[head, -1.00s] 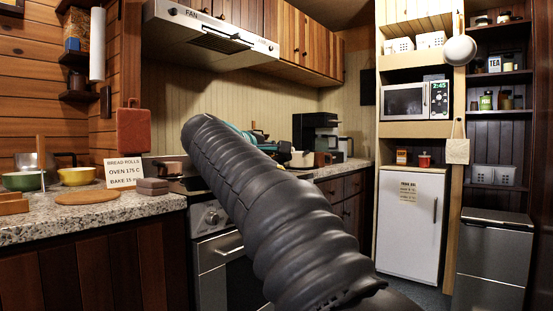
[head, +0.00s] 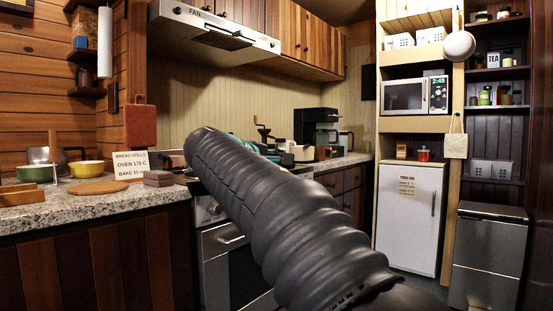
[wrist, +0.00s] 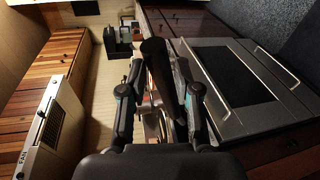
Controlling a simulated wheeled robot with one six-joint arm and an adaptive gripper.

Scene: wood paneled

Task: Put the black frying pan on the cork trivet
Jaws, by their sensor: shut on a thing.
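The round cork trivet (head: 97,187) lies flat and bare on the speckled counter at the left of the head view. In the wrist view my gripper (wrist: 159,78) is closed around a dark, long handle-like part, which I take to be the black frying pan (wrist: 154,52). The handle sticks out between the two fingers. The rest of the pan is not clear in either view. In the head view my own arm covers the gripper and most of the stove area.
A sign (head: 131,165) and brown blocks (head: 158,178) stand right of the trivet. A yellow bowl (head: 87,169) and a green bowl (head: 34,173) stand behind it. A range hood (head: 215,30) hangs above the stove. The oven front (head: 228,240) is below.

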